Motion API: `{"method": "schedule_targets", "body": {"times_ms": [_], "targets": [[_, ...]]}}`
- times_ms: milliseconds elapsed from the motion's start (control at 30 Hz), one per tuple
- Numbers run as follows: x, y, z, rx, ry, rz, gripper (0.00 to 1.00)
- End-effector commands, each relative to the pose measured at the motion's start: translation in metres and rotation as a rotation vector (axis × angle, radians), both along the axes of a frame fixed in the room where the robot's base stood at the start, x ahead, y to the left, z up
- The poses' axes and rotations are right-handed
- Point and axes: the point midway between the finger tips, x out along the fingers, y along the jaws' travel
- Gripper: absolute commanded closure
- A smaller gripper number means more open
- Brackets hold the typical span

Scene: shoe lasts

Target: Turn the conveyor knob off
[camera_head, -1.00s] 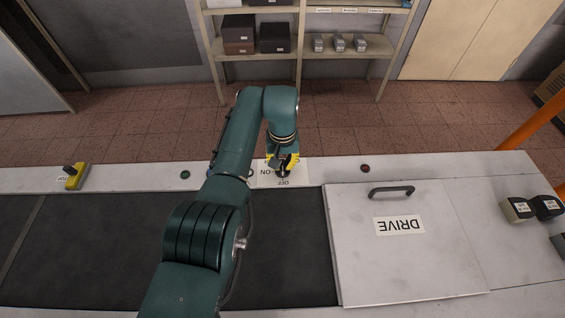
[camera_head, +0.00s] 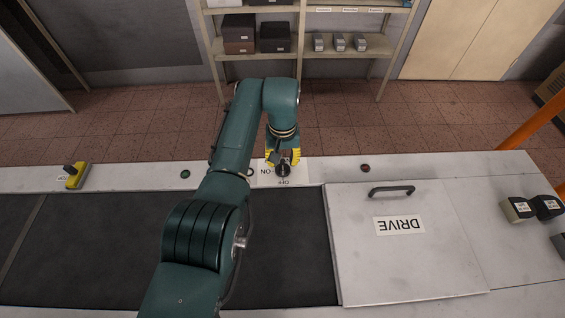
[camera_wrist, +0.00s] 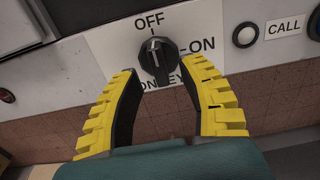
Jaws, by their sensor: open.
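The conveyor knob (camera_wrist: 158,60) is a round black dial on a white label plate (camera_wrist: 105,45), printed OFF above it and ON to its right. Its pale pointer mark is at the top, toward OFF. In the head view the knob (camera_head: 283,170) sits on the pale rail behind the belt. My gripper (camera_wrist: 161,70) is open, with one yellow finger on each side of the knob's lower part. No grip on the knob shows, and I cannot tell whether a finger touches it. The gripper also shows over the plate in the head view (camera_head: 283,161). The lower lettering is partly hidden.

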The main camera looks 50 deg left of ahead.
Motion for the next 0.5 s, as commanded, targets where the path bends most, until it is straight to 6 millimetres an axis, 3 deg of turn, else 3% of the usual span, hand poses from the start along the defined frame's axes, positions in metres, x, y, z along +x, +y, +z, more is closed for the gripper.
{"method": "schedule_targets", "body": {"times_ms": [300, 500], "targets": [[0.0, 0.0, 0.078, 0.002, -0.001, 0.0, 0.59], [0.0, 0.0, 0.098, -0.001, 0.002, 0.0, 0.59]]}}
